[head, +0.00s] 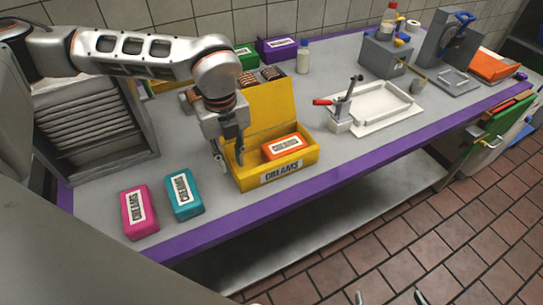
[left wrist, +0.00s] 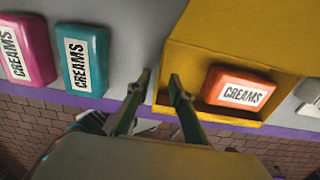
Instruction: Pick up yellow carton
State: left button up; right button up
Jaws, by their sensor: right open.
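The yellow carton (head: 241,180), labelled CREAMS, stands on the table near its front edge with its lid raised at the back. An orange CREAMS pack (head: 283,147) lies inside it. The carton (left wrist: 200,52) and the orange pack (left wrist: 238,88) also show in the left wrist view. My left gripper (head: 230,158) points down at the carton's left wall. Its fingers (left wrist: 158,82) are apart, one outside the wall and one on the inner side; contact cannot be told. My right gripper (head: 389,297) shows only as fingertips at the bottom edge, apart and empty.
A pink pack (head: 139,212) and a teal pack (head: 184,194) lie left of the carton. A white tray with a red-handled clamp (head: 340,112) stands to its right. A rack (head: 88,120) stands at the far left, behind my left arm. Green and purple boxes and a bottle (head: 303,57) stand behind.

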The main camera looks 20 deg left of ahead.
aim_at(233, 177)
pick_arm(q)
jog(key=shift+f, duration=1.5)
jog(key=shift+c, duration=0.5)
grip_shut()
jog(key=shift+r, duration=0.1)
